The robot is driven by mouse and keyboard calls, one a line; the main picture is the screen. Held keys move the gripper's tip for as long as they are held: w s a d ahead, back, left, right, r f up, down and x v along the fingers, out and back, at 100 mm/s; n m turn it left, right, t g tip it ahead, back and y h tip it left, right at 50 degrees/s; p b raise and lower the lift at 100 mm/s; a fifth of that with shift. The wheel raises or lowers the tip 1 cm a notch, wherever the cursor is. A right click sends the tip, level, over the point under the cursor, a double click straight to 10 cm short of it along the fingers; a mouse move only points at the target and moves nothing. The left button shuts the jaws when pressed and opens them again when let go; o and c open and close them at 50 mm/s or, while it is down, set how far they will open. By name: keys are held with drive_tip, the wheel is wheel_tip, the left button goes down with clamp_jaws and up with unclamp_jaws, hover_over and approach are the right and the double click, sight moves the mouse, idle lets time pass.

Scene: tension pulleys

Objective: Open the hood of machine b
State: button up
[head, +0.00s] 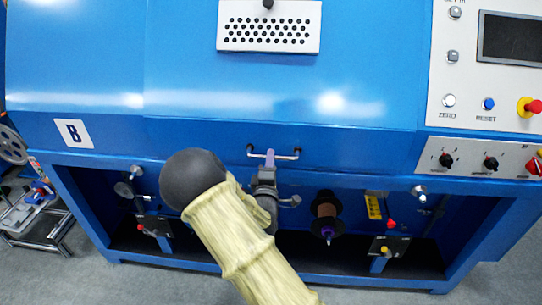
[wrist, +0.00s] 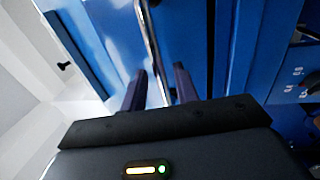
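My gripper (head: 270,158) is at the handle, with my arm reaching up from below. In the wrist view, the two dark fingers of my gripper (wrist: 160,82) stand apart. The handle's bar (wrist: 150,40) runs between them, with gaps visible at the sides. In the head view my arm partly hides the area below the handle.
A control panel (head: 490,100) with buttons and a dark screen is at the right. Below the hood is an open bay with a brown spool (head: 326,217) and small fittings. A perforated white plate (head: 269,27) sits higher on the machine. Grey floor (head: 70,270) lies in front.

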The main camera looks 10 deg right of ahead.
drive_tip(key=shift+x, duration=1.1)
drive_tip(key=shift+c, duration=0.4)
clamp_jaws()
drive_tip(key=shift+a, duration=0.15)
